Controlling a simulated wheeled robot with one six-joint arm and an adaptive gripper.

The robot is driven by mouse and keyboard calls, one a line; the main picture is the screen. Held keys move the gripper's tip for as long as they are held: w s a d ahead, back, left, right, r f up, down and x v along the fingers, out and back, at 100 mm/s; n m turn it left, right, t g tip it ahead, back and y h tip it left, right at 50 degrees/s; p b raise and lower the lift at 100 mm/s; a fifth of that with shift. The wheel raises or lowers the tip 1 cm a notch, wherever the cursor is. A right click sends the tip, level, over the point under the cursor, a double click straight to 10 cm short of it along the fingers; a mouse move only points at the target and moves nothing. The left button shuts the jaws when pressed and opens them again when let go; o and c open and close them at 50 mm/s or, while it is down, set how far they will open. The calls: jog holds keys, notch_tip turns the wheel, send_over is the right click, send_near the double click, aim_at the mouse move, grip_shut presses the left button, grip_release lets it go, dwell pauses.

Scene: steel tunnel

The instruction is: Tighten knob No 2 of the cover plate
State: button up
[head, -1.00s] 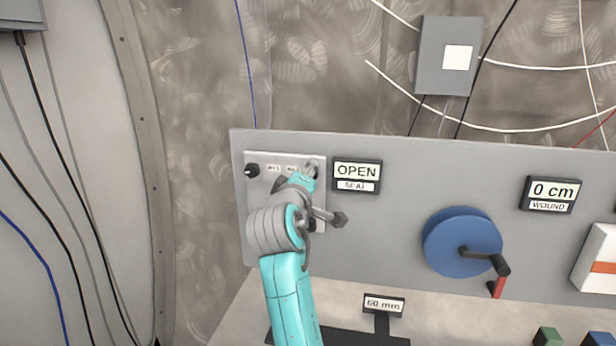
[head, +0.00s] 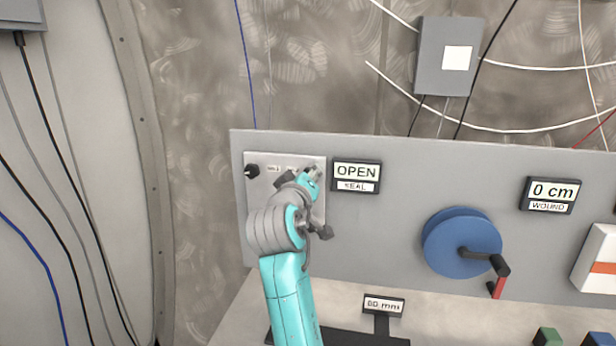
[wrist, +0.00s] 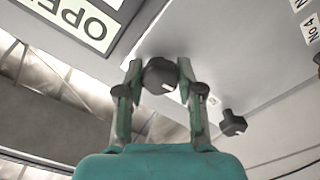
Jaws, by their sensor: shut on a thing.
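The light grey cover plate (head: 262,196) is on the left end of the grey panel. My gripper (head: 313,175) is at its upper right corner. In the wrist view my gripper (wrist: 157,72) is shut on a dark knob (wrist: 160,76) with a small white mark, one finger on each side. This knob is at the plate's top right, the place of knob No 2; its own label is not readable. Another dark knob (head: 252,171) is at the plate's upper left, and also shows in the wrist view (wrist: 232,122). My arm hides the lower plate.
A sign reading OPEN, SEAL (head: 357,177) is close to the right of my gripper. A blue drum with a crank (head: 462,242) and a 0 cm sign (head: 549,194) are further right. A 60 mm sign (head: 384,305) stands below.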

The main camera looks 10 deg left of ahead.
jog(key=o, duration=1.2)
jog(key=shift+c, duration=0.2)
jog(key=s, duration=1.2)
jog(key=shift+a, duration=0.2)
